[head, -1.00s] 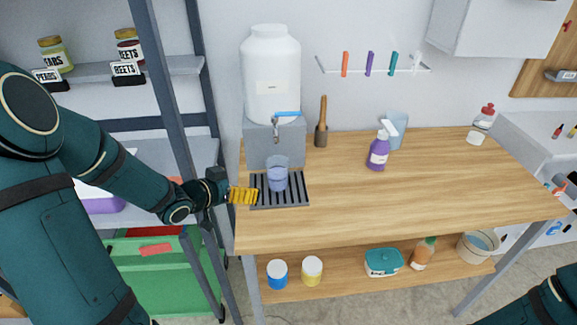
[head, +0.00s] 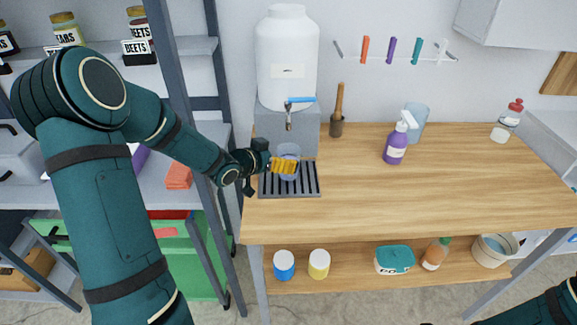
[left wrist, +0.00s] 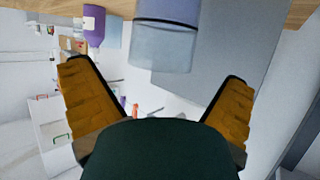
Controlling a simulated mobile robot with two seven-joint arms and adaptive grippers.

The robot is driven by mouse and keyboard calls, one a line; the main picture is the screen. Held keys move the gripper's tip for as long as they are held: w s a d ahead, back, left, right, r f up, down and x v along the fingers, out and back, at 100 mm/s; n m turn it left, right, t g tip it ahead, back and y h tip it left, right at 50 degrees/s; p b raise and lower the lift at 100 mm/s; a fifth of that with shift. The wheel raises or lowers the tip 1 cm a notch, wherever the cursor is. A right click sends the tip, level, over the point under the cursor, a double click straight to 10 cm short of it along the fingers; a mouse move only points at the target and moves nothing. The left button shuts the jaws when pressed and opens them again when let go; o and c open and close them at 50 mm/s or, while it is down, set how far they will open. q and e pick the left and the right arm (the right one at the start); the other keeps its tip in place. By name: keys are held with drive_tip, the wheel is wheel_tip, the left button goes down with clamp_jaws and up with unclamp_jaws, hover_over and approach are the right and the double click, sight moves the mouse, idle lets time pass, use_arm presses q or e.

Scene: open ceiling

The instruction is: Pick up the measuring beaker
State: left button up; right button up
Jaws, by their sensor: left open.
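The measuring beaker (head: 289,151), a clear bluish cup, stands upright on the slatted drip tray (head: 308,192) below the tap of the white water tank. My left gripper (head: 284,167) is at the beaker from the left, its yellow fingers overlapping the beaker's middle in the head view. In the left wrist view, the beaker (left wrist: 165,42) shows ahead of the open left gripper (left wrist: 155,75), between the lines of its two fingers. Whether a finger touches it, I cannot tell. My right gripper is out of view; only part of that arm shows at the lower right.
The water tank (head: 287,60) with its blue-handled tap (head: 300,100) stands behind the beaker. A pestle-like wooden tool (head: 337,110), a purple spray bottle (head: 396,145) and a bluish pitcher (head: 418,122) stand farther right. The wooden tabletop (head: 430,190) is clear in front. A shelf post (head: 190,130) is near my left arm.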

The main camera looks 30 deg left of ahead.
sight(296, 152)
use_arm(q)
drive_tip(key=b+x, duration=0.1)
drive_tip(key=x, duration=0.3)
drive_tip(key=shift+w+f, duration=0.25)
drive_tip(key=shift+w, duration=0.1)
drive_tip(key=shift+d, duration=0.1)
drive_tip(key=c, duration=1.2)
